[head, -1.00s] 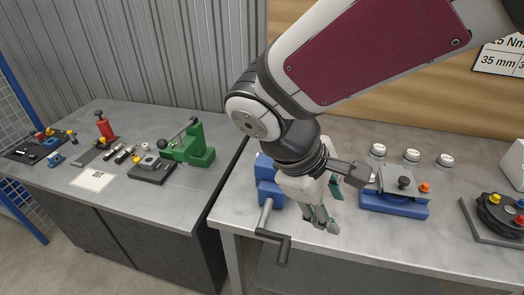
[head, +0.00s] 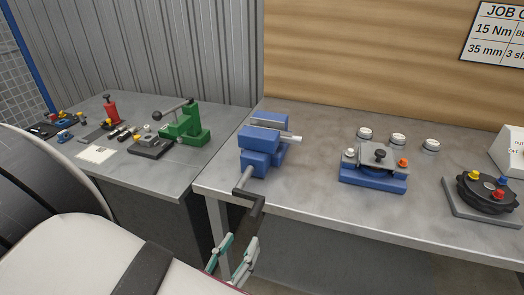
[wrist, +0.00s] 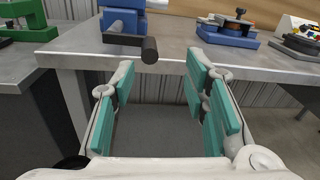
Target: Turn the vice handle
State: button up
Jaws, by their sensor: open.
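The blue vice (head: 262,145) stands at the left front edge of the right-hand bench, with a bright bar across its jaws. Its dark crank handle (head: 250,198) sticks out past the bench's front edge on a grey shaft, with the grip end turned downward. In the wrist view the handle (wrist: 149,50) is ahead, above and between my fingers. My gripper (head: 231,254) is open and empty, below the handle and apart from it. Its teal finger pads show in the wrist view (wrist: 160,95). The middle of my arm hides the lower left of the head view.
The bench top (head: 310,180) is clear right of the vice. A blue fixture (head: 375,178) and a round black fixture (head: 486,193) stand further right, with several small round pieces behind. A green press (head: 186,125) stands on the left bench (head: 160,175).

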aim_at(256, 210)
jog(key=shift+n+t+y, duration=0.4)
jog(key=shift+n+y, duration=0.3)
jog(key=shift+n, duration=0.1)
jog(key=x, duration=0.4)
jog(key=f+x, duration=0.1)
jog(key=x, duration=0.7)
jog(key=shift+w+a+f, duration=0.2)
jog(key=shift+f, duration=0.1)
grip_shut()
